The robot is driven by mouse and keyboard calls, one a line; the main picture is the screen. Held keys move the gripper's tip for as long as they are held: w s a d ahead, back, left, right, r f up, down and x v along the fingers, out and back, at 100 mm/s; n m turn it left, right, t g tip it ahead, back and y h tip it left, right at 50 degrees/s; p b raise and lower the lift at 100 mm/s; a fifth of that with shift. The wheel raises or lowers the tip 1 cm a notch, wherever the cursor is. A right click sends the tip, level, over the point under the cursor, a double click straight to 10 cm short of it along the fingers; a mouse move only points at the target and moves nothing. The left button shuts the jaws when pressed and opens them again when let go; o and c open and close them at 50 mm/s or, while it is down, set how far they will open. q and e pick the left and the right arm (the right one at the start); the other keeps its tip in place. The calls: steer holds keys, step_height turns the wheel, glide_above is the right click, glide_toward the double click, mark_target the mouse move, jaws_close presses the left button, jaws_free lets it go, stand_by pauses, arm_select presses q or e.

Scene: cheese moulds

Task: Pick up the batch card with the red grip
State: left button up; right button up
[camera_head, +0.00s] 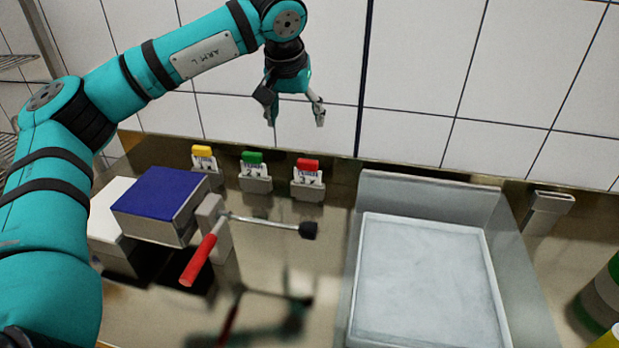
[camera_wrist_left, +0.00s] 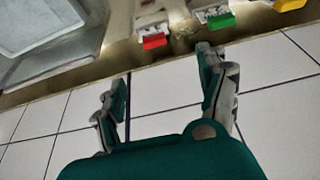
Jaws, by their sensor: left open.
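The batch card with the red grip (camera_head: 307,167) stands upright in a small grey holder at the back of the steel counter, rightmost of three cards. In the left wrist view the red grip (camera_wrist_left: 154,41) shows beyond the fingertips, between them and nearer the left one. My left gripper (camera_head: 295,118) is open and empty, in front of the tiled wall, above the cards in the picture. Its two fingers also show spread apart in the left wrist view (camera_wrist_left: 163,70). It does not touch the card. My right gripper is not in view.
Cards with a green grip (camera_head: 252,160) and a yellow grip (camera_head: 202,153) stand to the left. A blue-topped block (camera_head: 160,193) and a lever with a red handle (camera_head: 202,255) stand in front. A shallow tray (camera_head: 425,285) lies right; an empty-looking holder (camera_head: 550,203) stands beyond it.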

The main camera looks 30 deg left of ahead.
arm_select(q)
steer(key=p, duration=0.2)
glide_toward(307, 161)
steer(key=x, duration=0.5)
steer(key=shift+w+a, duration=0.1)
steer(key=shift+a, duration=0.25)
steer(key=x, duration=0.4)
steer(key=shift+d+f+p, duration=0.3)
steer(key=shift+d+p, duration=0.05)
steer(key=shift+p, duration=0.05)
steer(key=shift+w+f, duration=0.2)
steer(key=shift+f, duration=0.35)
steer(key=c, duration=0.7)
steer(key=shift+r, duration=0.1)
